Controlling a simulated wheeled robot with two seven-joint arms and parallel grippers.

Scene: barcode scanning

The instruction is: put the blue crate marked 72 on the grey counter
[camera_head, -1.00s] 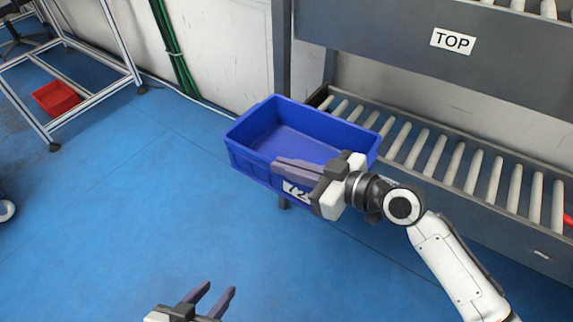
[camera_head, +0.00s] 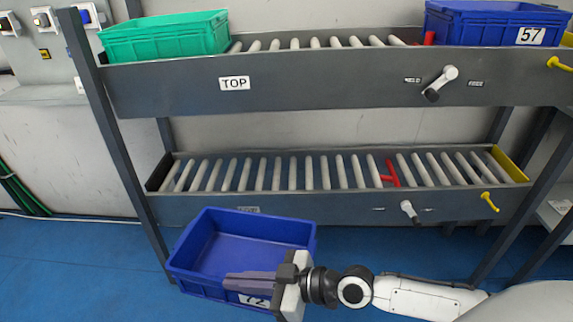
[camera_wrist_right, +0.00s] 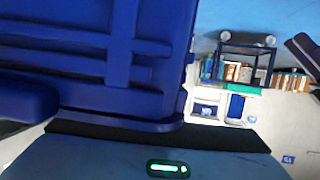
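The blue crate marked 72 (camera_head: 240,246) is empty and upright in front of the lower shelf, low centre-left in the head view. My right gripper (camera_head: 232,282) is at its near wall, fingers along the rim, apparently closed on it. The fingers and wrist cover part of the wall and its label. The crate seems held clear of the floor. In the right wrist view the crate's ribbed outer wall (camera_wrist_right: 80,55) fills the upper left. No grey counter is plainly seen. My left gripper is out of view.
A grey two-level roller rack (camera_head: 330,80) stands behind the crate. Its top level carries a green crate (camera_head: 165,38) and a blue crate marked 57 (camera_head: 490,25). The lower rollers (camera_head: 290,172) are empty. Blue floor (camera_head: 70,260) is clear at left.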

